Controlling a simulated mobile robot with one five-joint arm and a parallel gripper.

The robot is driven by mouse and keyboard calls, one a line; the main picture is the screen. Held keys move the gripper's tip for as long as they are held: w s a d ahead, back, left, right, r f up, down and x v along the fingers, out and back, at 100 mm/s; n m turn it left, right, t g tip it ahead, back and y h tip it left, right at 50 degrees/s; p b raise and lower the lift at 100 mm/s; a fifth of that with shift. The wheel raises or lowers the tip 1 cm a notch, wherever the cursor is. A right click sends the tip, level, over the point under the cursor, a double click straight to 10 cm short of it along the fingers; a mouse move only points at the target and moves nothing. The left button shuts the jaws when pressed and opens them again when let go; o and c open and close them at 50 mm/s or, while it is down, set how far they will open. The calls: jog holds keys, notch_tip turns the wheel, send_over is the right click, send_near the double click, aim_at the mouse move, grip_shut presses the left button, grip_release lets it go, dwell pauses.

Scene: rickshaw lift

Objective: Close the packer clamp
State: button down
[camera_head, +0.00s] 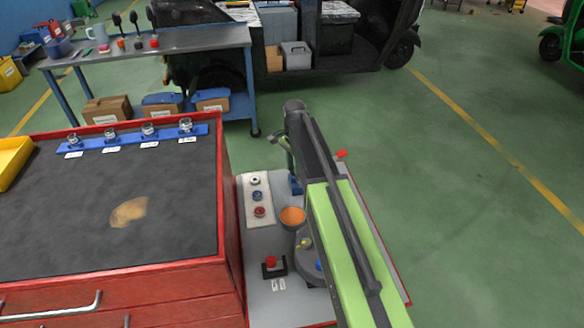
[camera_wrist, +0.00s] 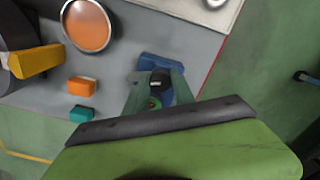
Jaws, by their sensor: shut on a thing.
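The packer clamp (camera_wrist: 162,64) shows as a blue part on the grey bench plate in the wrist view. A bit of blue also shows beside my arm in the head view (camera_head: 296,186). My gripper (camera_wrist: 158,95) has its green fingers around a small dark and blue piece at the clamp and is shut on it. The fingers and my wrist hide much of that piece, so I cannot tell how far the clamp is closed. In the head view my arm covers the gripper's grip.
An orange-topped round cup (camera_head: 292,216) stands close by. A panel with several knobs (camera_head: 258,197) and a red button (camera_head: 270,262) lie to the left. A red workbench (camera_head: 110,215) stands further left. Green floor on the right is clear.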

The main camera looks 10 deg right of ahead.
jog(key=n, duration=0.3)
jog(key=shift+w+d+n, duration=0.1)
jog(key=shift+d+n, duration=0.1)
jog(key=shift+n, duration=0.2)
jog(key=n, duration=0.3)
jog(key=shift+n, duration=0.3)
jog(key=n, duration=0.3)
jog(key=shift+n, duration=2.1)
jog(key=c, duration=1.1)
grip_release()
jog(key=shift+o, duration=0.2)
